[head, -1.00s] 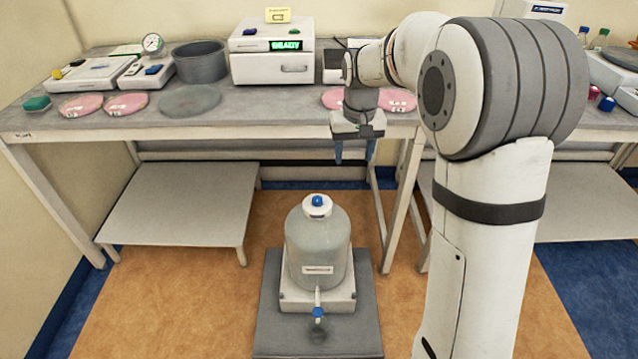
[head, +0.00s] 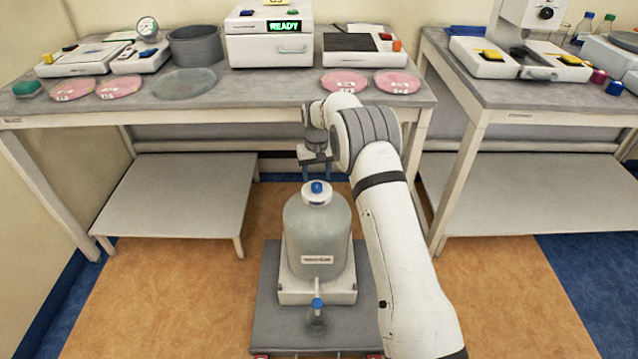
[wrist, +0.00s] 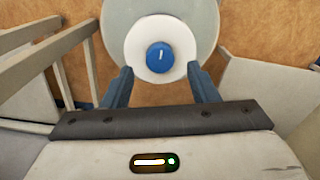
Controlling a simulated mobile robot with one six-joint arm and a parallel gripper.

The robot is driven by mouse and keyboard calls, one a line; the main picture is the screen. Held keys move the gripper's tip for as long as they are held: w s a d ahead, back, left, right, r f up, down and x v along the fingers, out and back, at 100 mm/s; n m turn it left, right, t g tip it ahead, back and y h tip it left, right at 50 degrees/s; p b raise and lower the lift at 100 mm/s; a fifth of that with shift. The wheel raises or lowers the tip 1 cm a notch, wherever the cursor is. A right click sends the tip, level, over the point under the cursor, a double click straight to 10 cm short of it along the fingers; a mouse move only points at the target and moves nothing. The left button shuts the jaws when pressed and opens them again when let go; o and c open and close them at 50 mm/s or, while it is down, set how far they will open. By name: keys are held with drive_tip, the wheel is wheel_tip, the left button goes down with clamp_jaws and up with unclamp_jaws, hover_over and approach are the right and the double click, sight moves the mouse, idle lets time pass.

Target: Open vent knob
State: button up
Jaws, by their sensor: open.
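The vent knob is a small blue knob (head: 317,187) on top of the white cap (head: 318,197) of a grey, translucent bottle (head: 317,232). In the wrist view the blue knob (wrist: 160,57) bears a white mark line and sits centred on the white cap (wrist: 137,42). My gripper (head: 316,178) points down just behind and above the cap in the head view. In the wrist view its two blue fingers (wrist: 160,84) are spread apart below the knob in the picture, with nothing between them.
The bottle stands in a white base on a grey platform (head: 268,325), with a blue-handled tap (head: 317,303) at its front. Benches stand behind; the left one (head: 270,90) carries pink dishes and a device reading READY (head: 270,40). Floor is clear left of the platform (head: 170,290).

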sight(317, 185)
drive_tip(key=shift+f, duration=1.7)
